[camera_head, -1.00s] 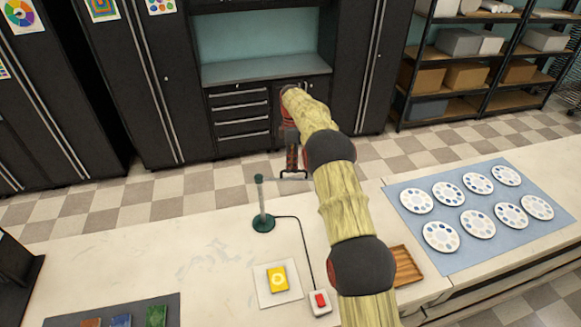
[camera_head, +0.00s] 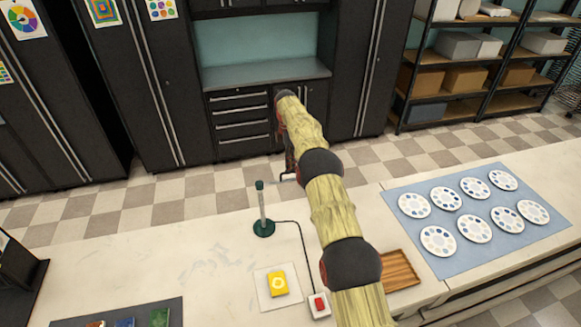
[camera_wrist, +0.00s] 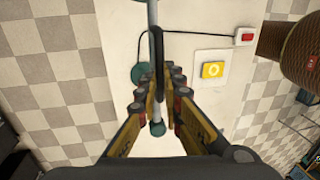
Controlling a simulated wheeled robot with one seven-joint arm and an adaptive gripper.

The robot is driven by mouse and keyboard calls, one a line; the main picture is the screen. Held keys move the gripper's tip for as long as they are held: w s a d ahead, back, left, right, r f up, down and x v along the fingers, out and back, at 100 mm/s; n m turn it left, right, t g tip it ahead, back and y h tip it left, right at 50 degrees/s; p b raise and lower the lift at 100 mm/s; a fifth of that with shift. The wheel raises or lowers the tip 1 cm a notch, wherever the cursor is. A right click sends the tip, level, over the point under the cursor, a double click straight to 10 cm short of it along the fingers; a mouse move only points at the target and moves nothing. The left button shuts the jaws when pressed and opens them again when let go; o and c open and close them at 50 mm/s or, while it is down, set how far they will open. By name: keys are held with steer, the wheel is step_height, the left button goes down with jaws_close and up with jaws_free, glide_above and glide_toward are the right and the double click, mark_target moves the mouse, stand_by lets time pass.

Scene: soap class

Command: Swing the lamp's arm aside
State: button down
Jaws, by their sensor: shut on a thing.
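The lamp (camera_head: 263,226) stands on the white counter. It has a round dark green base and an upright grey post with a green top. Its thin arm (camera_head: 276,182) runs from the post top toward my gripper (camera_head: 288,172), which my own arm partly hides. In the wrist view the lamp's grey arm (camera_wrist: 153,18) runs down between the fingers, with the green base (camera_wrist: 139,73) below it. My gripper (camera_wrist: 160,86) is shut on the dark handle (camera_wrist: 158,55) of the lamp's arm. The exact contact is hard to see.
A red switch (camera_head: 319,305) is joined to the lamp by a black cable. A yellow block (camera_head: 278,283) lies on a white square beside it. A wooden tray (camera_head: 401,270) and a blue mat (camera_head: 405,236) with several palettes are to the right. The counter left of the lamp is mostly clear.

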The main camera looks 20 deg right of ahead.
steer(key=shift+w, duration=0.1)
steer(key=c, duration=1.9)
jaws_free()
step_height(320, 180, up, 10)
steer(key=shift+f, duration=0.1)
steer(key=shift+a, duration=0.1)
